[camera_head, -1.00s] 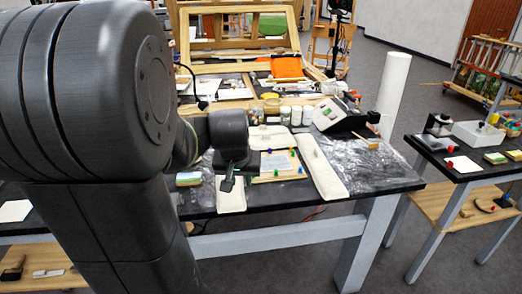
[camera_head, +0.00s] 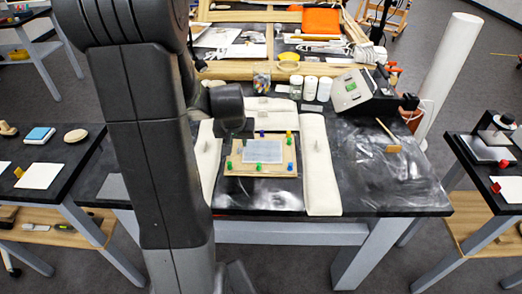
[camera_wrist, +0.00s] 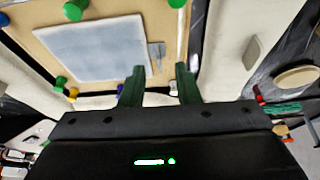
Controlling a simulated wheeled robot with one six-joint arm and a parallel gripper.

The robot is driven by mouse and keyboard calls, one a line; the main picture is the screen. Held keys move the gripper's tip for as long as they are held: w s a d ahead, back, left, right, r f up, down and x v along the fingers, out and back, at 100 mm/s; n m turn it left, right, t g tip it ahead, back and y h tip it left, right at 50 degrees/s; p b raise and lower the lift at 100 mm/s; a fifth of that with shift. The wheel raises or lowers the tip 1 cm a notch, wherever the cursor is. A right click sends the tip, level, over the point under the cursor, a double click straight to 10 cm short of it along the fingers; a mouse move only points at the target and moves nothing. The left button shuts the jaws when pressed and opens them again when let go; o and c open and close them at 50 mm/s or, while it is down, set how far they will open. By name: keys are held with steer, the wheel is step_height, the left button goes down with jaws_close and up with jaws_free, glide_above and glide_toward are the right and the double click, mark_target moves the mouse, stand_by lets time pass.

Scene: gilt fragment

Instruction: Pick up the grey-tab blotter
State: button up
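A pale grey-blue blotter (camera_head: 262,152) lies flat on a tan board (camera_head: 236,166) with several coloured pegs around its edges. In the wrist view the blotter (camera_wrist: 92,50) has a small grey tab (camera_wrist: 157,52) at its side, over bare board. My gripper (camera_wrist: 159,78) is open, its two green fingers apart with nothing between them. In that picture the tab shows just beyond the gap between the fingertips; I cannot tell how high above it they are. In the head view my dark wrist (camera_head: 228,100) is over the board's far left side and the fingertips are hard to make out.
White padded strips lie left and right (camera_head: 319,165) of the board, with another behind. White jars (camera_head: 310,88) and a grey device (camera_head: 352,92) stand behind. A brush (camera_head: 390,138) lies at right. The black tabletop (camera_head: 370,185) is clear at front right.

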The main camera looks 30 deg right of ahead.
steer(key=shift+x, duration=1.2)
jaws_close()
